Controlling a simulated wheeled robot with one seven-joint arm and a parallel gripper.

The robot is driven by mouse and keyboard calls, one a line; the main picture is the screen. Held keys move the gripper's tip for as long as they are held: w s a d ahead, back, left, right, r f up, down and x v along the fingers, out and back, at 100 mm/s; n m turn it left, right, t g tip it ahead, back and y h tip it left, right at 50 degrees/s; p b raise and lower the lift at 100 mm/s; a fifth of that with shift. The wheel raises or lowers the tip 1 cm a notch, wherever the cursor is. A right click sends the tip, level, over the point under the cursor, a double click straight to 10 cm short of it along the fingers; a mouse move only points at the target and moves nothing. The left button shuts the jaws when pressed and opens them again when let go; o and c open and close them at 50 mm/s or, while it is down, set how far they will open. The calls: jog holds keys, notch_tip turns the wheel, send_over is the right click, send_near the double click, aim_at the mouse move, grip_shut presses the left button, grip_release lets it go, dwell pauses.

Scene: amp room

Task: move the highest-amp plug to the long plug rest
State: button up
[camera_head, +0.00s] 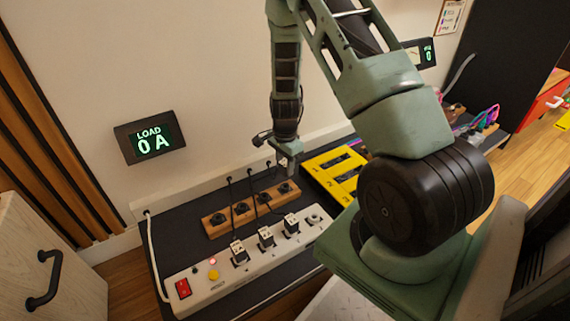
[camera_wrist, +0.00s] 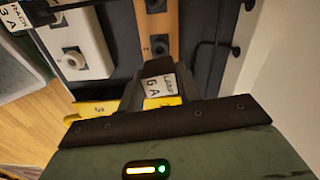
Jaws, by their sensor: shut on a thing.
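My gripper (camera_head: 287,160) is shut on a plug whose white label reads LAMP 6 A (camera_wrist: 160,86) in the wrist view. In the head view the held plug is hard to make out. The gripper is above the right end of the long wooden plug rest (camera_head: 217,230), which has a row of dark sockets; the rest also shows in the wrist view (camera_wrist: 184,20). Three plugs, (camera_head: 239,254), (camera_head: 266,238) and (camera_head: 291,225), sit in the white power strip (camera_head: 222,287). In the wrist view, one label reads RACK 3 A (camera_wrist: 14,14).
A yellow plug rest (camera_head: 325,184) lies right of the wooden one. The strip's right-end socket (camera_head: 315,216) is empty. The strip has a red switch (camera_head: 183,288). Black cables run from the wall across the wooden rest. A wall display (camera_head: 150,139) reads LOAD 0 A.

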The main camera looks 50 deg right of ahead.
aim_at(285, 176)
jog(key=shift+f+b, duration=2.15)
jog(key=shift+f, duration=0.55)
jog(key=o, duration=1.1)
notch_tip(285, 176, up, 17)
jog(key=p, duration=0.9)
jog(key=shift+r+p, duration=0.2)
jog(key=shift+p, duration=0.2)
